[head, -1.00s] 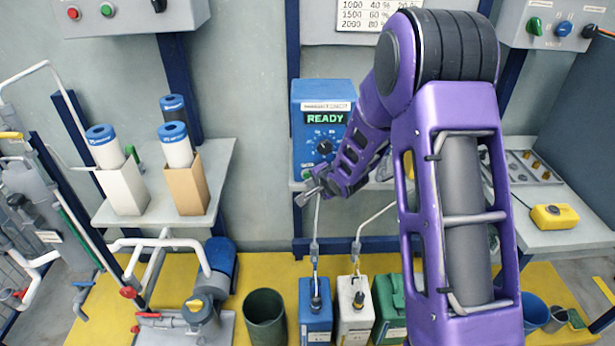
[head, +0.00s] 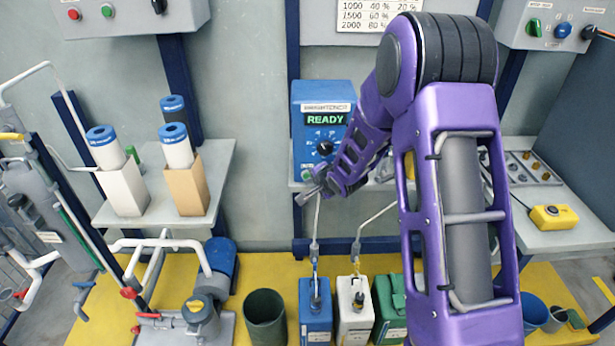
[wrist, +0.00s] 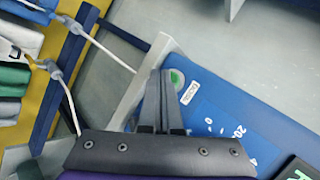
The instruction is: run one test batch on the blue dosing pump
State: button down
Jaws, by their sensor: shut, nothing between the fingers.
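The blue dosing pump (head: 339,146) stands on the shelf at the middle of the head view. Its display (head: 325,119) reads READY. A black dial (head: 325,148) sits below the display, and a green button (head: 308,174) is low on its left side. In the wrist view the pump's blue face (wrist: 215,112) fills the right side, with the green button (wrist: 177,78) just beyond my fingertips. My gripper (head: 302,199) is shut and empty, in front of the pump's lower left corner. In the wrist view its fingers (wrist: 161,76) point toward the button; contact cannot be told.
Blue (head: 315,318), white (head: 354,318) and green (head: 391,300) canisters stand below on the yellow floor, with hoses rising near my gripper. Boxes with filter cartridges (head: 187,190) stand on the left shelf. A yellow device (head: 554,216) lies on the right table.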

jog(key=shift+w, duration=0.7)
dwell(0.7)
jog(key=shift+s, duration=0.95)
jog(key=shift+s, duration=0.1)
jog(key=shift+s+b, duration=0.5)
jog(key=shift+s, duration=1.9)
